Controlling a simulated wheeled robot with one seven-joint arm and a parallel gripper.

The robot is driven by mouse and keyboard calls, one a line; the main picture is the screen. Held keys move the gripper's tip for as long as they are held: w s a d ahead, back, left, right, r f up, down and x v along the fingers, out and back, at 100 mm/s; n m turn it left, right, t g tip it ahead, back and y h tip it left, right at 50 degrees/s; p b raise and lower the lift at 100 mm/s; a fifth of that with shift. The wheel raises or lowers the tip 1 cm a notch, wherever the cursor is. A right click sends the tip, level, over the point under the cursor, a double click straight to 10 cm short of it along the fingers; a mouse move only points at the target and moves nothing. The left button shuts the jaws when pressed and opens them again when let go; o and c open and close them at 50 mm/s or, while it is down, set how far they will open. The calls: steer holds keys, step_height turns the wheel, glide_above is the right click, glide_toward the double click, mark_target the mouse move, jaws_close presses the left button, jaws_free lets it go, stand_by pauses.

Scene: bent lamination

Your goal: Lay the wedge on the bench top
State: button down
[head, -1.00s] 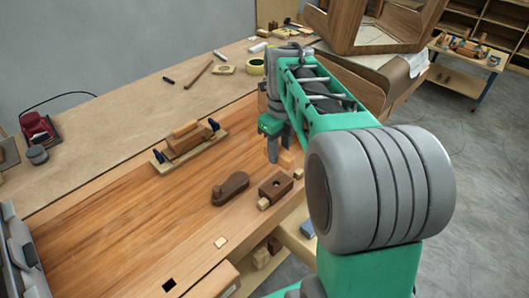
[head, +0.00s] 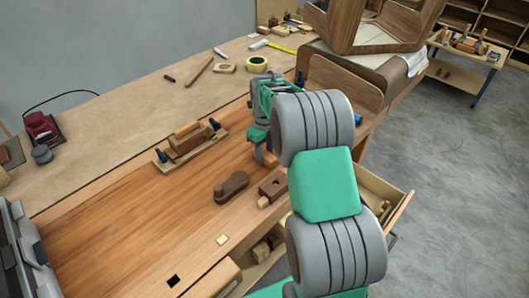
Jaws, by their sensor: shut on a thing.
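My gripper (head: 263,154) points down over the right part of the wooden bench top (head: 120,225), behind the dark block. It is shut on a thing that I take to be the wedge. Only a small wood-coloured patch shows by the fingers, and the arm hides the rest, so its shape is unclear. I cannot tell whether it touches the bench top.
A dark wooden block (head: 272,185) and a dark rounded wooden piece (head: 231,187) lie just in front of my gripper. An open drawer (head: 397,208) juts out at right. The left middle of the bench is clear.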

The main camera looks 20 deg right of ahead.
steer(key=shift+f, duration=0.2)
steer(key=c, duration=1)
jaws_free()
steer(key=shift+r, duration=0.1)
